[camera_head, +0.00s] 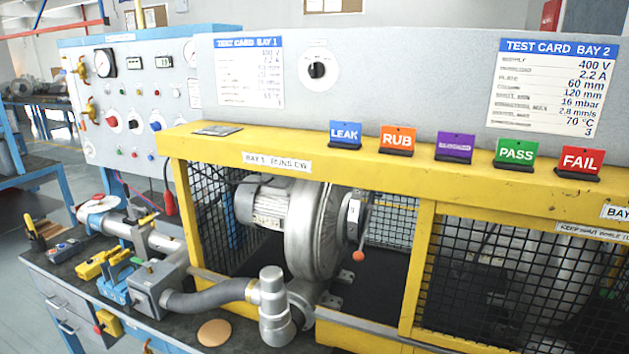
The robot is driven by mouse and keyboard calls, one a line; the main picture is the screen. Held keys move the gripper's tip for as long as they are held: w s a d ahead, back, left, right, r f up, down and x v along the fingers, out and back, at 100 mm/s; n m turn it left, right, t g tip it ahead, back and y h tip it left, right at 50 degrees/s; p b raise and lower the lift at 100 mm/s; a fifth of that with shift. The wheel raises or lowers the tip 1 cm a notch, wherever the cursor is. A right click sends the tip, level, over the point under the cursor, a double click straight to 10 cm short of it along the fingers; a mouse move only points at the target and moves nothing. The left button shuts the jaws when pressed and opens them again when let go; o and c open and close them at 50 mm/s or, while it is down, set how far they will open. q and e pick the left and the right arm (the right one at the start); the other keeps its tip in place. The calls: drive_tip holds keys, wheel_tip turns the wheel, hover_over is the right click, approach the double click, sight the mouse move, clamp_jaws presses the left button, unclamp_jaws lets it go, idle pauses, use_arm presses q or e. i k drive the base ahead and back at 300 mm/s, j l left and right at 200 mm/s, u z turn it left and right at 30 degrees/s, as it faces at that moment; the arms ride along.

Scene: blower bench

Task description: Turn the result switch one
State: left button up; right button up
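A black rotary knob (316,70) sits on a round white plate on the grey back panel, between the two test cards. It looks like the result switch, but its markings are too small to read, so I cannot tell its position. Below it, on the yellow beam (290,140), stand coloured signs: a blue LEAK sign (345,134), an orange RUB sign (397,139), a purple sign (455,147) with unclear text, a green PASS sign (515,152) and a red FAIL sign (580,161). Neither of my grippers is in view.
A silver blower (318,232) stands in the open bay behind the yellow frame. A grey hose (207,297) and pipe fitting (272,300) are in front. Black mesh (490,285) covers the right bay. A blue-edged gauge panel (125,110) stands left.

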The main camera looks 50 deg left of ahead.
sight(316, 69)
drive_tip(key=u, duration=1.5)
